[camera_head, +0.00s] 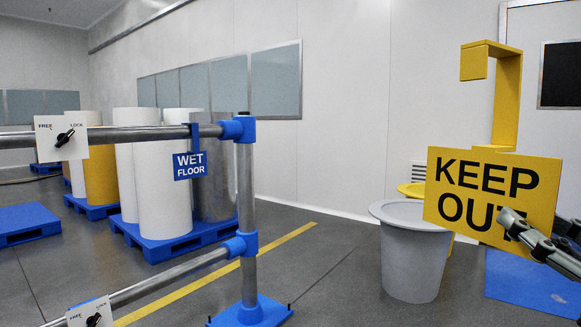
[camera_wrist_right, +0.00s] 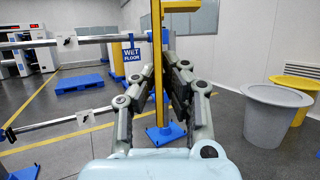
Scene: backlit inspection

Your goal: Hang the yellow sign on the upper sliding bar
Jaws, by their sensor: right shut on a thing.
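The yellow sign (camera_head: 470,205) reads "KEEP OUT" and has a tall hook rising from its top edge. It is held upright at the right of the head view; the wrist view shows it nearly edge-on (camera_wrist_right: 157,60). My right gripper (camera_head: 512,226) is shut on the sign's lower right part; its fingers also show in the wrist view (camera_wrist_right: 160,85). The upper sliding bar (camera_head: 105,135) is a grey metal rail running from the left edge to a blue joint (camera_head: 238,128). The sign is well right of the bar, not touching it. My left gripper is not in view.
A blue "WET FLOOR" sign (camera_head: 190,165) hangs on the upper bar near the joint. A white FREE/LOCK plate with black knob (camera_head: 61,138) sits farther left. A lower bar (camera_head: 165,280) runs below. A grey bin (camera_head: 410,260) stands behind the yellow sign.

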